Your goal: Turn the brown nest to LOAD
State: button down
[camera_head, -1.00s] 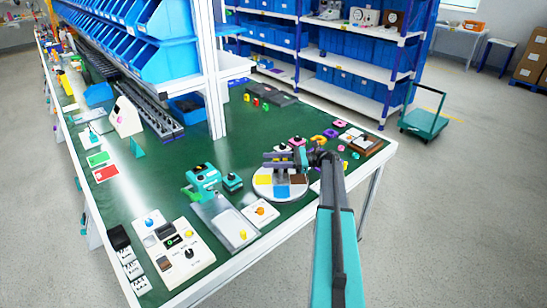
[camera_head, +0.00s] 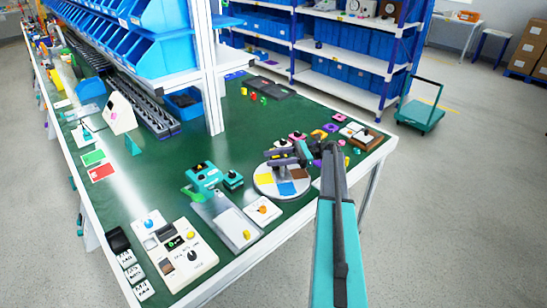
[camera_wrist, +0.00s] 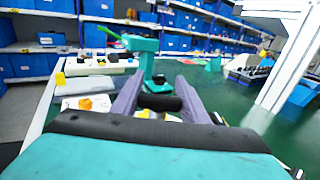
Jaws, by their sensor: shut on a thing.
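A round pale turntable (camera_head: 263,191) lies on the green bench, with yellow, blue and brown (camera_head: 300,174) coloured patches. The brown nest is on its right side in the head view. My gripper (camera_head: 288,159) is over the turntable's far half, shut on a dark handle; the handle shows as a black bar between the two fingers in the wrist view (camera_wrist: 160,102). The fingers and arm hide the turntable's far side. I cannot make out a LOAD mark.
A teal press-like device (camera_head: 205,177) stands left of the turntable. A white plate with an orange knob (camera_head: 263,209) is in front of it. A control panel (camera_head: 178,252) is at the front left. Small coloured parts (camera_head: 318,134) lie behind.

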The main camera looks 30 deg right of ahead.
aim_at(284, 156)
jog(key=c, duration=1)
grip_release()
jog(key=shift+w+d, duration=0.1)
jog(key=shift+d, duration=0.15)
jog(key=shift+c, duration=0.2)
jog(key=shift+a, duration=0.25)
jog(key=shift+s+d+f+b, duration=0.1)
jog(key=shift+s+d+b, duration=0.2)
jog(key=shift+d, duration=0.4)
jog(key=p+v, duration=0.1)
jog(key=v, duration=0.1)
jog(key=p+v, duration=0.2)
jog(key=shift+w+r, duration=0.1)
jog(key=shift+r, duration=0.15)
jog(key=d+p, duration=0.1)
jog(key=p, duration=0.4)
jog(key=shift+d+p, duration=0.2)
jog(key=shift+p, duration=0.1)
jog(key=shift+s+d+f+p, duration=0.2)
jog(key=shift+s+p, duration=0.15)
jog(key=shift+p, duration=0.45)
